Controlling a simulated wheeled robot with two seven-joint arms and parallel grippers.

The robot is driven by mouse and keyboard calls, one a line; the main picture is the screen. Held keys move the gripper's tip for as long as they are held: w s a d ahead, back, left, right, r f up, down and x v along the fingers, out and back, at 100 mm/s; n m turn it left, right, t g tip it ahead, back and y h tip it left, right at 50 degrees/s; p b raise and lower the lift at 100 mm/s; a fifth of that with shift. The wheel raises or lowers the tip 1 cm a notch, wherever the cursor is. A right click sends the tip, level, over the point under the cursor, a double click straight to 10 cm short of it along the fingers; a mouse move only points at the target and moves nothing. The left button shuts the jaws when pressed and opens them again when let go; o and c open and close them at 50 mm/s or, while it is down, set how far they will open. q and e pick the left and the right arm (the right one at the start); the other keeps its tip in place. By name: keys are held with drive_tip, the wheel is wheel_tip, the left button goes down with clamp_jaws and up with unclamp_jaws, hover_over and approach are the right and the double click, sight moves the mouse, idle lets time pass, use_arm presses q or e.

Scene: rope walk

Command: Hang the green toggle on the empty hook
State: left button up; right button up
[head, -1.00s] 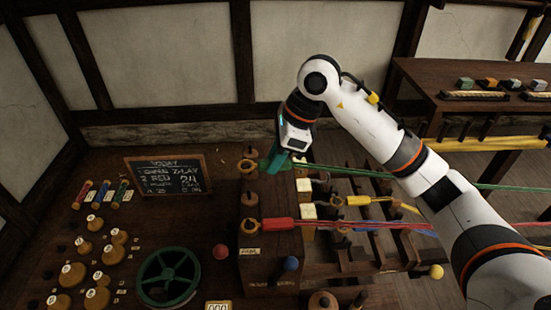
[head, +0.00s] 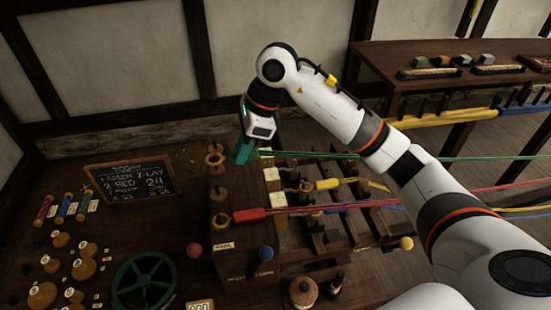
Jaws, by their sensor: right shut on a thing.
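My right gripper (head: 246,146) is shut on the green toggle (head: 241,154), at the back of a dark wooden block (head: 235,240). The fingers hide part of the toggle. A green strand (head: 310,155) runs from it to the right. Just left of the toggle stands a wooden peg with a brass ring, the back hook (head: 214,159). A small gap seems to separate them. A middle peg (head: 219,193) stands in front of it. The red toggle (head: 249,215) lies beside the front hook (head: 220,219). My left gripper is out of view.
Pale blocks (head: 272,178) line the block's right side. A yellow toggle (head: 327,184) and red and blue strands lie over the wooden racks to the right. Red (head: 194,250) and blue (head: 266,253) knobs stand in front. A chalkboard (head: 130,182) stands at left.

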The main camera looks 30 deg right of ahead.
drive_tip(key=w+d+f+t, duration=0.15)
drive_tip(key=d+f, duration=0.35)
drive_tip(key=d, duration=0.7)
drive_tip(key=w+d+f, duration=0.3)
drive_tip(key=d+f, duration=0.2)
drive_tip(key=d, duration=0.7)
drive_tip(key=shift+h, duration=0.3)
drive_tip(key=shift+a+f+b, duration=0.1)
drive_tip(key=shift+f+b, duration=2.15)
drive_tip(key=shift+f, duration=1.2)
drive_tip(key=shift+f+b, duration=0.2)
drive_tip(key=shift+b, duration=0.2)
drive_tip(key=o, duration=0.9)
